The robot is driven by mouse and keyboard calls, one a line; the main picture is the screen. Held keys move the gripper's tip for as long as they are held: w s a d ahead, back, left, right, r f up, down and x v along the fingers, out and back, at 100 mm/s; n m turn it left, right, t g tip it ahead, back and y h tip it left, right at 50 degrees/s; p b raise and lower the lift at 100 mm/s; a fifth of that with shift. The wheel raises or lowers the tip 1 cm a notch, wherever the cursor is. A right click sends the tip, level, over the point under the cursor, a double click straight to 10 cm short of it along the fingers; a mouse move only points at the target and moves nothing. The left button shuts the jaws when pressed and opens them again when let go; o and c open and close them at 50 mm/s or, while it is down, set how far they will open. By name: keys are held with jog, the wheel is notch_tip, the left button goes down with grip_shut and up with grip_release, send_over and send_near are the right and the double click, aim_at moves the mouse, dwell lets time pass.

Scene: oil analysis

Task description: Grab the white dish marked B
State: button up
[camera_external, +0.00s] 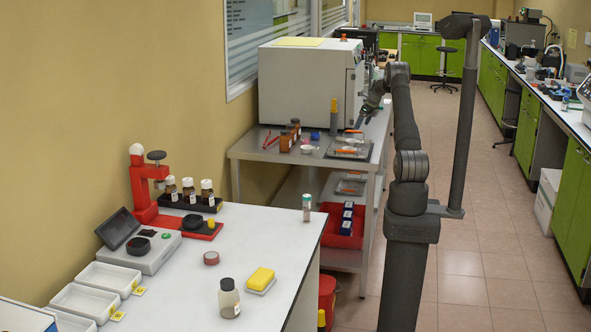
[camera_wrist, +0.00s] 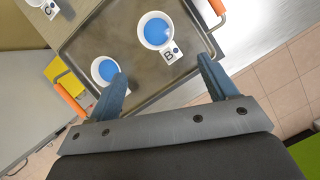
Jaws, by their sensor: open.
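In the wrist view, a white round dish with blue contents (camera_wrist: 156,30) sits on a grey metal tray (camera_wrist: 118,40). A tag marked B (camera_wrist: 171,54) lies beside its lower right rim. My gripper (camera_wrist: 161,72) is open and empty, its two blue fingers apart, with dish B ahead of and between them in the picture. A second white dish with blue contents (camera_wrist: 105,70) is at the left finger, which partly covers it. In the external view, my gripper (camera_external: 366,112) is above the metal table by the tray (camera_external: 350,150); the dishes are too small to tell apart there.
The tray has orange handles (camera_wrist: 70,103). A tag marked C (camera_wrist: 50,9) lies outside it at upper left, beside another white dish. A large white machine (camera_external: 305,85), brown bottles (camera_external: 286,140) and a grey-and-yellow upright item (camera_external: 333,117) stand on the metal table (camera_external: 240,150).

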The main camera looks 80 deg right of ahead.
send_near(354, 146)
jog(key=shift+w+d+f, duration=0.25)
jog(key=shift+d, duration=0.3)
jog(key=shift+w+d+f, duration=0.25)
jog(key=shift+d, duration=0.3)
jog(key=shift+w+x, duration=0.2)
jog(key=shift+x, duration=1.15)
jog(key=shift+w+x, duration=0.2)
jog(key=shift+x, duration=1.15)
jog(key=shift+r, duration=0.15)
jog(key=c, duration=1.1)
